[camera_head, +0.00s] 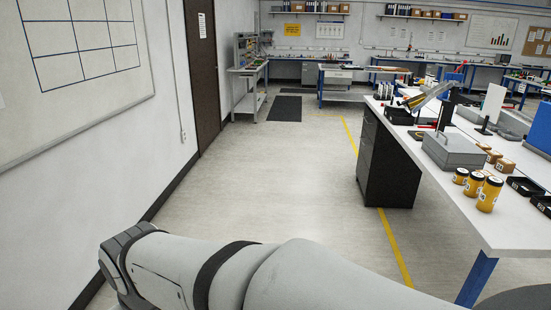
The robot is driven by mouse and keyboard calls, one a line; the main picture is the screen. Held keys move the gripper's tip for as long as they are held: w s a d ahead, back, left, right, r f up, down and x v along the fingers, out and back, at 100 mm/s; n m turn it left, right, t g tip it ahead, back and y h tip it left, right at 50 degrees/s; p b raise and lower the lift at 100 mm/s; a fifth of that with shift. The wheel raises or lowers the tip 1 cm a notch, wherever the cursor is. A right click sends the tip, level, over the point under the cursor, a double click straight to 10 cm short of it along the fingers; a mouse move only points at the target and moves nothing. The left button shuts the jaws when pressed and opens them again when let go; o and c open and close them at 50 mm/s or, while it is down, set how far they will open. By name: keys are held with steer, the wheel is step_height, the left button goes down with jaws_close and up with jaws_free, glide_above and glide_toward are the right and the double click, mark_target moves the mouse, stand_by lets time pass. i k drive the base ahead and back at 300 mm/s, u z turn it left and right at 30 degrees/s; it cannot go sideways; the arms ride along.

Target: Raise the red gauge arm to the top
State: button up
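I cannot make out a red gauge arm for certain. A small dark device with a thin red part (428,127) stands on the white workbench (475,207) at the right; it is too small to tell whether this is the gauge. Another small red shape (463,67) shows on a far bench. My gripper is not in view.
The workbench also holds a grey box (450,153), yellow jars (489,195) and black trays (523,186). A black drawer cabinet (386,165) stands under it. The floor (262,178) between the left wall and the bench is clear. A dark door (203,70) is at the left.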

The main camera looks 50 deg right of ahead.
mark_target(433, 123)
steer(key=u, duration=0.15)
steer(key=i, duration=1.6)
steer(key=z, duration=4)
steer(key=i, duration=1)
steer(key=z, duration=0.05)
